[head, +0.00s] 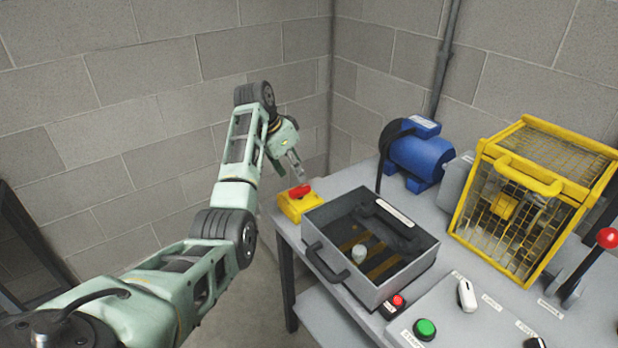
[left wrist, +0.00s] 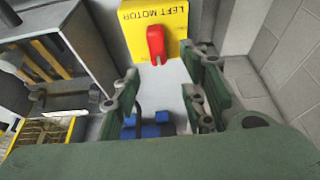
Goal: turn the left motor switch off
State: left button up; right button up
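The left motor switch is a yellow box (head: 297,208) with a red knob (head: 299,191), at the table's back left corner. In the left wrist view the yellow box (left wrist: 178,14) bears the words LEFT MOTOR, upside down. Its red knob (left wrist: 156,44) lies lengthwise up and down the picture. My left gripper (head: 289,172) is just above and behind the switch in the head view. In the left wrist view my left gripper (left wrist: 163,80) has its fingers apart with nothing between them, and the knob shows beyond the fingertips. I see no contact. My right gripper is not in view.
A grey open-topped box (head: 325,268) stands close beside the switch. A blue motor (head: 415,157) and a yellow cage (head: 545,195) stand behind. A panel (head: 455,315) with green and red buttons is in front. Block walls close off the back.

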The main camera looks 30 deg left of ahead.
aim_at(302, 187)
pick_arm(q)
jog(key=x, duration=0.4)
jog(key=shift+s+d+f, duration=0.1)
jog(key=shift+s+f, duration=0.2)
jog(key=shift+f, duration=0.1)
jog(key=shift+x, duration=1)
jog(key=shift+w+f, duration=0.1)
jog(key=shift+w, duration=0.2)
grip_shut()
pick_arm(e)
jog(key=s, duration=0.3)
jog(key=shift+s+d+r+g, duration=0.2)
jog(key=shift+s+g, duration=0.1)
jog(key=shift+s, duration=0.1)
